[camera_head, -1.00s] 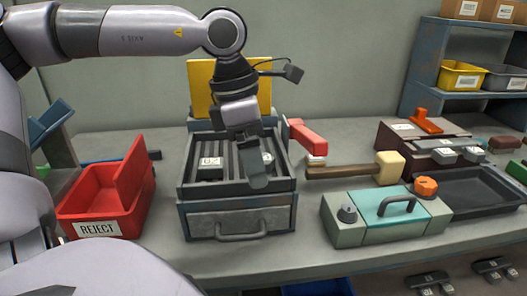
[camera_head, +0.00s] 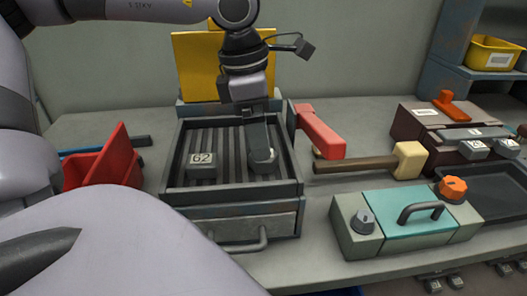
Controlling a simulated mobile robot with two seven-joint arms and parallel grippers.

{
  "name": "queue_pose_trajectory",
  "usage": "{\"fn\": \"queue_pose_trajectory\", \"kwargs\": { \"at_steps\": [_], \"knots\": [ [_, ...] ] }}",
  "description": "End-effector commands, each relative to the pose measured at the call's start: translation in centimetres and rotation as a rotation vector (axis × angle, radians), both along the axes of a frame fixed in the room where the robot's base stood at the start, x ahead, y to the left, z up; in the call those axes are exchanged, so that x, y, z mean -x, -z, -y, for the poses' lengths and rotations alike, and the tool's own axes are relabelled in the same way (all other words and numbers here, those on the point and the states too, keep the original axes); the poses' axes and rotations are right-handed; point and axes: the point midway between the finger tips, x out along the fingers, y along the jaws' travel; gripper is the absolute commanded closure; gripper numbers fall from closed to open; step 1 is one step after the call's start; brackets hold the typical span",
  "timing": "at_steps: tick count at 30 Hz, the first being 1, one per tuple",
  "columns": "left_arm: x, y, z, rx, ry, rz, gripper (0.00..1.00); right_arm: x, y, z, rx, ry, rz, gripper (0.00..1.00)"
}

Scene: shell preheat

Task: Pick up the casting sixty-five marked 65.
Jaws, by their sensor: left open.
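My left gripper (camera_head: 260,148) reaches down into the ribbed tray of the heater box (camera_head: 232,190). It is open, with its fingers at a grey casting (camera_head: 263,161) on the right side of the tray. The finger covers most of that casting, and I cannot read its mark. A second grey casting (camera_head: 202,164) lies on the ribs at the left of the tray, and its white label reads 62. My right gripper is not in view.
A red-headed tool (camera_head: 320,135) and a wooden mallet (camera_head: 365,164) lie right of the heater. A teal-lidded box (camera_head: 405,220) stands front right. More castings (camera_head: 475,148) sit on a brown block, their marks unclear. A red bin (camera_head: 105,163) is at left.

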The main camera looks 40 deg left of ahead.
Motion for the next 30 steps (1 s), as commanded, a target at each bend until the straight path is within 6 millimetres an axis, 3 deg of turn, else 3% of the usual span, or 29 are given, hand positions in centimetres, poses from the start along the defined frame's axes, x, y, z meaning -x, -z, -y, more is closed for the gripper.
{"fn": "queue_pose_trajectory", "kwargs": {
  "at_steps": [9, 18, 20, 24, 30],
  "knots": [
    [-0.4, 4.1, 0.3, -0.001, 0.0, -0.002, 0.19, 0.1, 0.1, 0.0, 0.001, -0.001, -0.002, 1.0],
    [-0.5, 4.5, 0.4, 0.001, -0.001, 0.001, 0.19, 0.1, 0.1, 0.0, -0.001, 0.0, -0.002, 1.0],
    [-0.5, 4.5, 0.4, 0.001, -0.001, 0.001, 0.35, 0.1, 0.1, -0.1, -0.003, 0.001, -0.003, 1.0],
    [-0.5, 4.5, 0.4, 0.001, -0.001, 0.001, 0.8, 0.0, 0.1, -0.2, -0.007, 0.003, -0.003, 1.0],
    [-0.5, 4.5, 0.4, 0.001, -0.001, 0.001, 0.81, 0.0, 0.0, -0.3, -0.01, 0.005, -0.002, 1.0]
  ]
}}
